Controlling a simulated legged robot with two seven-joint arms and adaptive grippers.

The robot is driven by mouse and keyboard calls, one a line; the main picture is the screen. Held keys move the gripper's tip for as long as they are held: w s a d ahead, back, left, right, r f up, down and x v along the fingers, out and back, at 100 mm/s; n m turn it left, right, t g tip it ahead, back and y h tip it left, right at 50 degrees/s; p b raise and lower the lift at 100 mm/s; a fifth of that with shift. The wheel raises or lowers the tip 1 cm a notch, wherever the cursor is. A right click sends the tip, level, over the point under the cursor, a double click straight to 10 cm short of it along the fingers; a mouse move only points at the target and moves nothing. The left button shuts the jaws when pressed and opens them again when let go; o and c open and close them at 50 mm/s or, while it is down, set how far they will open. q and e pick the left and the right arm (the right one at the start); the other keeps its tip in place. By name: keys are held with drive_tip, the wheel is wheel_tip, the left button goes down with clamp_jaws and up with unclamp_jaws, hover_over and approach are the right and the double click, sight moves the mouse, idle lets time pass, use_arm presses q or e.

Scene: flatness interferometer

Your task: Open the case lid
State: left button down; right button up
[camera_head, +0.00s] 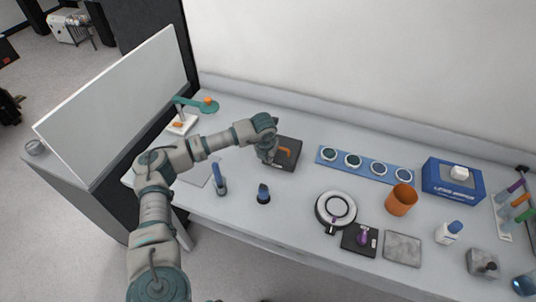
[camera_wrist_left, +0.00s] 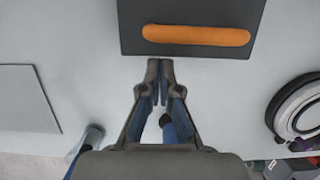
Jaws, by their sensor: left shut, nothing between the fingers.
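The case is a dark grey box (camera_head: 288,160) with an orange handle on its lid, and it stands on the bench left of the row of discs. The lid looks closed. In the left wrist view the case (camera_wrist_left: 195,15) fills the top, with its orange handle (camera_wrist_left: 196,35) facing me. My left gripper (camera_head: 268,158) is at the left side of the case in the head view. In the wrist view my left gripper (camera_wrist_left: 160,62) is shut and empty, its tips just short of the case edge below the handle. My right gripper is out of view.
Right of the case lie a blue strip with several discs (camera_head: 362,163), an orange cup (camera_head: 401,199), a blue box (camera_head: 452,181) and a round black-and-white device (camera_head: 336,210). A teal-armed lamp (camera_head: 196,104) stands behind my left arm.

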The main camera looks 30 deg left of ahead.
use_arm(q)
drive_tip(key=r, duration=0.1)
drive_tip(key=w+r, duration=0.1)
drive_tip(key=r, duration=0.1)
drive_tip(key=shift+w+d, duration=0.3)
drive_tip(key=shift+d, duration=0.05)
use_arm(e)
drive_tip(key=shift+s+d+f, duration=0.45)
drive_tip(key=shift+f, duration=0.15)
use_arm(q)
drive_tip(key=shift+a, duration=0.15)
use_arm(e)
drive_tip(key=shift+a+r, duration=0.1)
